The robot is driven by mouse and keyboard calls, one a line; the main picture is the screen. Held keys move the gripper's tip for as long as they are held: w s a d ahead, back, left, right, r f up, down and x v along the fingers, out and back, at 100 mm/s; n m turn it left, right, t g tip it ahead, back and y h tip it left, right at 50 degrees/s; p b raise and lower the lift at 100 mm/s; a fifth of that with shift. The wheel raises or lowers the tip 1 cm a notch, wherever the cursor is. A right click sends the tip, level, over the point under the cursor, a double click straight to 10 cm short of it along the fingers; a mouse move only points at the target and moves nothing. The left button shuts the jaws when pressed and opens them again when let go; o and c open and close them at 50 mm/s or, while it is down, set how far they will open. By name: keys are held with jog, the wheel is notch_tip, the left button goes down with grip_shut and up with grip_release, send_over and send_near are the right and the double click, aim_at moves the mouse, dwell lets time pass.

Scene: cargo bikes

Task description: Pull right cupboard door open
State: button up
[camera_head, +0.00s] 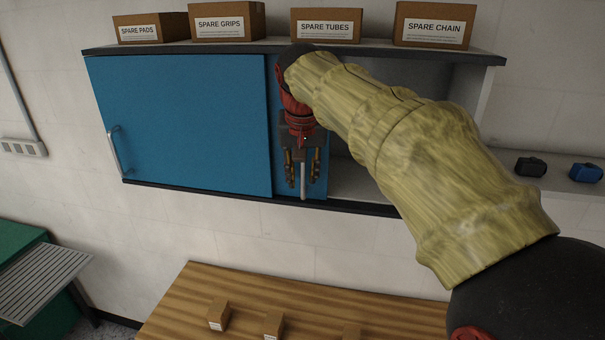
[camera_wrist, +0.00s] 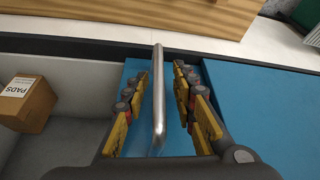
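The wall cupboard (camera_head: 340,195) has a blue left door (camera_head: 190,120) with a metal handle (camera_head: 113,150) at its left edge. The right cupboard door (camera_wrist: 130,75) is blue and shows as a narrow strip beside the left door, with the open interior on its right in the head view. Its upright metal bar handle (camera_wrist: 158,100) lies between my gripper's fingers. My gripper (camera_head: 303,183) is open, one finger on each side of the handle, with a visible gap on both sides in the wrist view. My arm hides part of the cupboard in the head view.
Labelled boxes, such as SPARE TUBES (camera_head: 325,26), stand on the cupboard top. A PADS box (camera_wrist: 27,103) sits inside the open part. A wooden table (camera_head: 300,290) with small boxes is below. A side shelf (camera_head: 570,180) is at the right.

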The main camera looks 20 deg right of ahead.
jog(key=v, duration=1.2)
